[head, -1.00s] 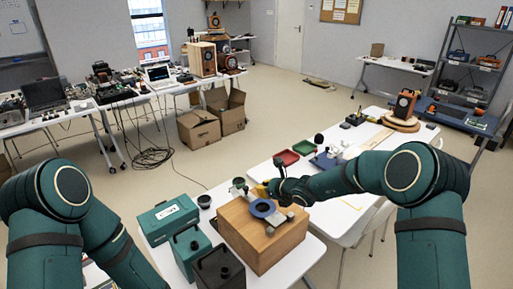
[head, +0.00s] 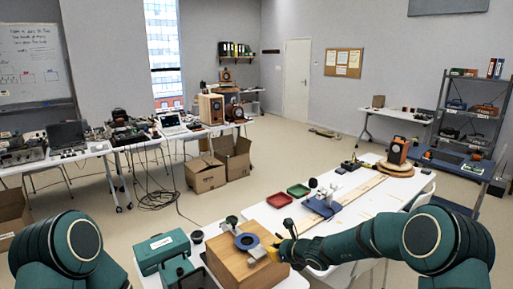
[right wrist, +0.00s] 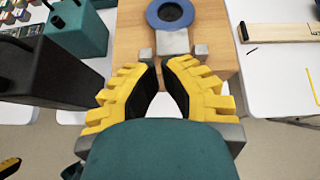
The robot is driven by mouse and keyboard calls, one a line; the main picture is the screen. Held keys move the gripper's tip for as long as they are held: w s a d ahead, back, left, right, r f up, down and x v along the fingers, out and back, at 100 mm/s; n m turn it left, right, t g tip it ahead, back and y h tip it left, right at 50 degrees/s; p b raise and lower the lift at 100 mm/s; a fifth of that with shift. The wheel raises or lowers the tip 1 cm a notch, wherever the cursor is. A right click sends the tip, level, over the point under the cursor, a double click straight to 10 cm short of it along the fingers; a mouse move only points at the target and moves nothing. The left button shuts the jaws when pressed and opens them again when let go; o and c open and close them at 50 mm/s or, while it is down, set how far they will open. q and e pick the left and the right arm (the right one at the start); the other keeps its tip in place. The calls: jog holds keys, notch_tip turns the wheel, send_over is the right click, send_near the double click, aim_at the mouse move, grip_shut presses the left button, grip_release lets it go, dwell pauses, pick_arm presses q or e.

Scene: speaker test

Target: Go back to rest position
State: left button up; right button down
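My right gripper (head: 273,253) is beside the blue ring at the right edge of the wooden box, in the head view. In the right wrist view its yellow fingers (right wrist: 161,68) stand apart with a narrow gap, and nothing shows between them. The wooden box (head: 225,266) carries a blue ring (head: 247,241); the ring also shows ahead of the fingers in the right wrist view (right wrist: 153,20), with small grey blocks (right wrist: 200,52) nearer. My left arm shows only at the lower left of the head view; its gripper is out of view.
A green case (head: 162,249) and dark box (head: 195,279) stand left of the wooden box. Red (head: 279,200) and green (head: 298,190) trays, a wooden board (head: 345,204) and a speaker (head: 398,151) are on the white table. Open floor (head: 290,150) lies beyond.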

jog(key=s+d+f+n+g+h+b, duration=0.1)
jog(key=s+d+f+n+g+h, duration=0.15)
jog(key=s+f+n, duration=0.6)
jog(key=s+d+f+n+g+h+b, duration=0.1)
jog(key=s+f+n+g, duration=0.35)
jog(key=s+f, duration=0.6)
jog(key=s+f+n, duration=0.1)
jog(key=s+n, duration=1.1)
jog(key=s, duration=0.3)
jog(key=shift+f+n+b, duration=0.25)
jog(key=shift+n+b, duration=0.15)
jog(key=shift+b, duration=0.05)
jog(key=shift+d, duration=0.1)
